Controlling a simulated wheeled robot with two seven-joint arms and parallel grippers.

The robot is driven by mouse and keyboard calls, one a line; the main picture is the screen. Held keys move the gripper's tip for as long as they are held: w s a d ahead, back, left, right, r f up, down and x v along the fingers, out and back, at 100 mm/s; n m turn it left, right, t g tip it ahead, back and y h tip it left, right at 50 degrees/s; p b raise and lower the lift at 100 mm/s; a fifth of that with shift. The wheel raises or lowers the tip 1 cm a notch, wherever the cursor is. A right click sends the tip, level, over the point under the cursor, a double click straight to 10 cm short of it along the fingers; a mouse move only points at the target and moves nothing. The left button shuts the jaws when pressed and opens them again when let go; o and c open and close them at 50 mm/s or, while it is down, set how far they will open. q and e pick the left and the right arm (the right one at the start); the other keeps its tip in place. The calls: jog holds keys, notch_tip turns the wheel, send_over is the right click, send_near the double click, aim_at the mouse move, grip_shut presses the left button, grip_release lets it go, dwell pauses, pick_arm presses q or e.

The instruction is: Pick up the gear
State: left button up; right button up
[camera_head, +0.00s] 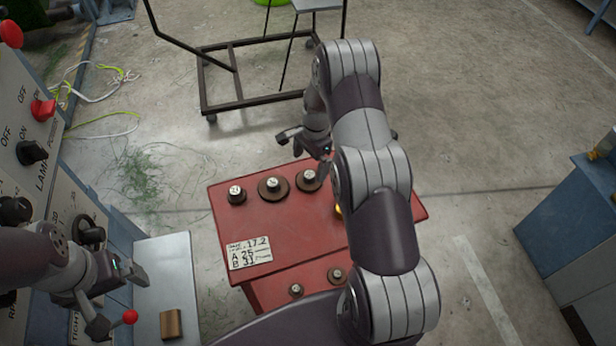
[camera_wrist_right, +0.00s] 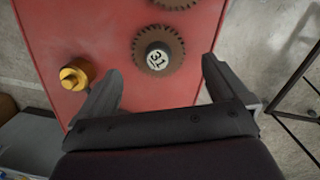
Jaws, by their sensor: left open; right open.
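Several dark brown toothed gears with white-labelled hubs sit on the red table. In the head view three stand along its far side: a small left one (camera_head: 236,193), a wide middle one (camera_head: 273,188) and a right one (camera_head: 308,180). My right gripper (camera_head: 306,152) is open over the far edge, near the right one. In the right wrist view, a gear marked 31 (camera_wrist_right: 158,60) lies between the open, empty fingers (camera_wrist_right: 160,75), apart from both. My left gripper (camera_head: 122,300) is open at the left panel, by a red-knobbed lever (camera_head: 130,317).
The red table (camera_head: 300,238) bears a paper card (camera_head: 249,252) reading 17.2, A 25, B 31. Two smaller hubbed pieces sit lower down. A dark metal frame (camera_head: 250,105) stands behind. A wooden block (camera_head: 171,323) lies front left.

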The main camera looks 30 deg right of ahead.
aim_at(309, 175)
jog(key=f, duration=0.1)
jog(key=f+p, duration=0.1)
jog(key=f, duration=0.1)
jog(key=f+p, duration=0.1)
jog(key=f, duration=0.1)
jog(key=shift+s+a+f, duration=0.1)
jog(key=shift+s, duration=0.2)
jog(key=shift+f, duration=0.25)
jog(key=shift+a, duration=0.15)
